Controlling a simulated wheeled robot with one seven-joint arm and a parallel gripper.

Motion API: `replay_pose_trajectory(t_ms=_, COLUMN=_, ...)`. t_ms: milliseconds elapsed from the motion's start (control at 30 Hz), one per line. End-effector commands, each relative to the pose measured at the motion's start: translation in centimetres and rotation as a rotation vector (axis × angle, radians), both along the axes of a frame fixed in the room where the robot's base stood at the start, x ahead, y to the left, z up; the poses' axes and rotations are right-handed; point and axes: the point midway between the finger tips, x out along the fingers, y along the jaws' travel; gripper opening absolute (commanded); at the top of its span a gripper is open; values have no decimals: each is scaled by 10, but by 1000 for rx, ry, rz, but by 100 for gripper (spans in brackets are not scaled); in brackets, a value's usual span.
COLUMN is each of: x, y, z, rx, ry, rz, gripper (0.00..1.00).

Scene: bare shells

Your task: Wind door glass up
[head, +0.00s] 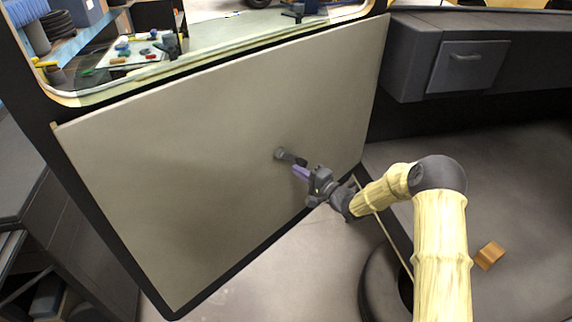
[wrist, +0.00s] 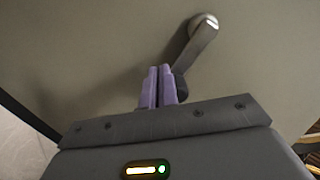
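The grey door panel (head: 200,150) carries a dark winder crank (head: 285,155) right of its middle. In the wrist view the crank (wrist: 202,40) slants down and left from its round hub to a dark knob (wrist: 181,88). My gripper (head: 299,170) is at the crank's knob end. In the wrist view its purple fingers (wrist: 158,86) are close together with only a thin gap and nothing visible between them. The knob is beside the right finger, partly hidden by it; I cannot tell whether they touch. I cannot make out the glass in the window opening (head: 190,50).
A dark dashboard with a glove box (head: 468,66) is at the upper right. A small wooden block (head: 490,255) lies on the floor at the right. A dark tyre-like ring (head: 378,285) is below my arm. Tools and coloured items on a bench show through the window.

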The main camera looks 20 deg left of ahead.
Motion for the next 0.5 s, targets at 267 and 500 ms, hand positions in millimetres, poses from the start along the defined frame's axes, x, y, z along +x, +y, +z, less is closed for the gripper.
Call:
replay_pose_trajectory(t_ms=267, x=15, y=-11, z=7, rx=-2, ry=0, rz=-14, gripper=0)
replay_pose_trajectory(t_ms=500, x=14, y=-9, z=6, rx=-1, ry=0, rz=-9, gripper=0)
